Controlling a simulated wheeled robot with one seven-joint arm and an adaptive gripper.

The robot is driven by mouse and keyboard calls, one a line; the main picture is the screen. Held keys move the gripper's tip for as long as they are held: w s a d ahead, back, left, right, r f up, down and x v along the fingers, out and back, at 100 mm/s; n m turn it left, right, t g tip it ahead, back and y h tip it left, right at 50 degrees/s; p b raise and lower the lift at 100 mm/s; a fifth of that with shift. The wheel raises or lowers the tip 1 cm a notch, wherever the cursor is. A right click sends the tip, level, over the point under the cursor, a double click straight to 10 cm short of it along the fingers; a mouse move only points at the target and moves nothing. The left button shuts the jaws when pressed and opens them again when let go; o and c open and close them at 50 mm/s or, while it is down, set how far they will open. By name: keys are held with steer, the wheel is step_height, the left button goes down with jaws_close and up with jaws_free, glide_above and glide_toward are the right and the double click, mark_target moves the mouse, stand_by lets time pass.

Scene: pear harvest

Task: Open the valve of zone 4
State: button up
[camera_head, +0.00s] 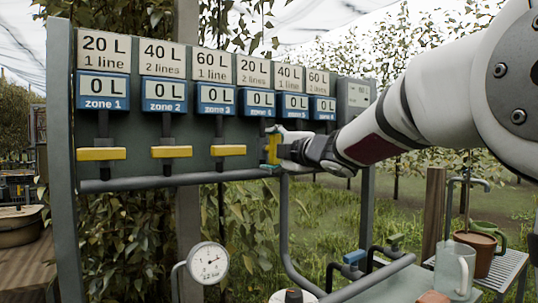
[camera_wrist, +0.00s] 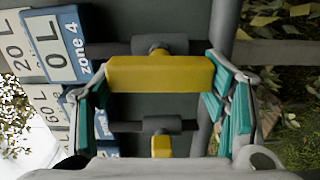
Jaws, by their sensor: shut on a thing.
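The zone 4 panel (camera_wrist: 58,45) shows "0 L" in blue and white; in the head view its panel (camera_head: 258,101) is in the middle of the row. The yellow zone 4 valve handle (camera_wrist: 160,74) lies between my gripper's two teal-padded fingers (camera_wrist: 162,98), which are shut on it at its two ends. In the wrist view the handle runs along its pipe. In the head view my gripper (camera_head: 274,150) is at the handle (camera_head: 267,148) and hides part of it; what shows of it looks upright.
The yellow handles of zone 1 (camera_head: 101,154), zone 2 (camera_head: 171,152) and zone 3 (camera_head: 228,150) lie across their pipes. The zone 3 handle (camera_wrist: 162,147) is close beside my gripper. A gauge (camera_head: 208,262), taps and a clear jug (camera_head: 454,270) are lower down.

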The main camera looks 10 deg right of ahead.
steer(key=shift+n, duration=0.3)
steer(key=o, duration=1.2)
steer(key=shift+c, duration=0.2)
steer(key=v, duration=1.2)
